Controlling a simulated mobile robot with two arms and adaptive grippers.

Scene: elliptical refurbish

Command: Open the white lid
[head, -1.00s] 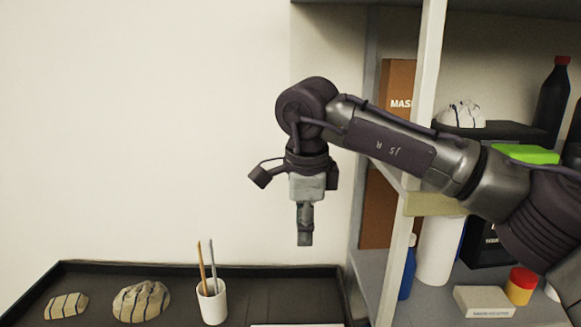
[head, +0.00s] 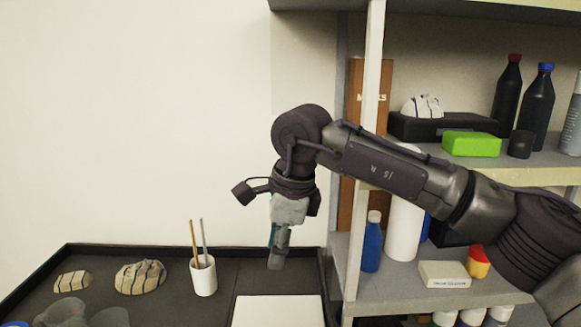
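A flat white panel (head: 277,312) lies on the dark tray table at the bottom edge of the head view, cut off by the frame. It may be the white lid; no hinge or handle shows. My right gripper (head: 277,262) points down above and behind the panel, apart from it. Its fingers are seen nearly edge-on, so I cannot tell how far apart they are. No object shows in it. My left gripper is not in view.
The dark table (head: 130,249) holds a white cup (head: 203,279) with two sticks, two striped lumps (head: 140,277) and unclear grey shapes (head: 75,314). A shelf (head: 366,140) with bottles and boxes stands close on the right, behind my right arm. The wall area at left is clear.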

